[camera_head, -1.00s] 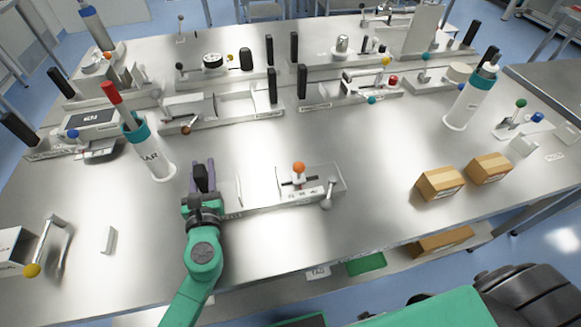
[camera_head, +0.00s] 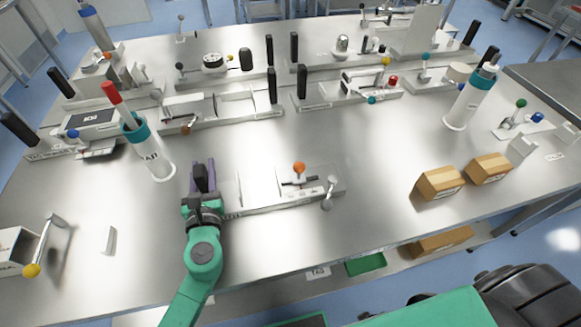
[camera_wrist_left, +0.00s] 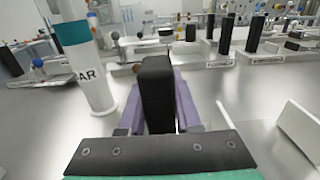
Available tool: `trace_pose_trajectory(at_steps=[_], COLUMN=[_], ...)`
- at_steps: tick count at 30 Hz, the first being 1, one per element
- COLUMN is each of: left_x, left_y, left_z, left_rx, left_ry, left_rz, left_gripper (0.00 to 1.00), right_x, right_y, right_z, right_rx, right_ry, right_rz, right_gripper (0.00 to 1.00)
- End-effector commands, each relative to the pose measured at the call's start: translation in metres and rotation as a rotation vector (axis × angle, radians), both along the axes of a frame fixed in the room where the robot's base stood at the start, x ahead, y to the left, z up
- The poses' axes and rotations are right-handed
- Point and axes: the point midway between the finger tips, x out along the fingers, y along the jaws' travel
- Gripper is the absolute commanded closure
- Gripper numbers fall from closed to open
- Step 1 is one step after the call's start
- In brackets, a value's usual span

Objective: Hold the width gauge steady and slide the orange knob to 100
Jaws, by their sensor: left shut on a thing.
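The width gauge (camera_head: 285,207) is a low light-grey fixture near the front middle of the table. Its orange knob (camera_head: 299,168) stands on a slotted plate at the right part of the gauge. A small silver lever (camera_head: 329,190) sits at its right end. My left gripper (camera_head: 202,178) is at the gauge's left end, its purple fingers shut on an upright black handle. The black handle (camera_wrist_left: 157,95) stands between the fingers in the left wrist view. The scale figures near the knob are too small to read. My right gripper is not in view.
A white cylinder with a teal band (camera_head: 150,150) stands just behind and left of my left gripper. Two cardboard boxes, one of them here (camera_head: 440,182), sit to the right. Several other fixtures line the back. The table between gauge and boxes is clear.

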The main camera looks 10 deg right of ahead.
Motion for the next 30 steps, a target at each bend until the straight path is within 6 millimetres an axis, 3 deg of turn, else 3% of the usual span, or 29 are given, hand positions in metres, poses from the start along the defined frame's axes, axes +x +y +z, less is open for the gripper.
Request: trace_pose_trajectory(at_steps=[30], left_x=[-0.002], left_y=[-0.001], left_z=[-0.014], left_rx=[0.002], left_ry=[0.014], left_rz=[-0.004], left_gripper=[1.0], right_x=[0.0], right_y=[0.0], right_z=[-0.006], right_rx=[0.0], right_ry=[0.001], right_rz=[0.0], right_gripper=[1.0])
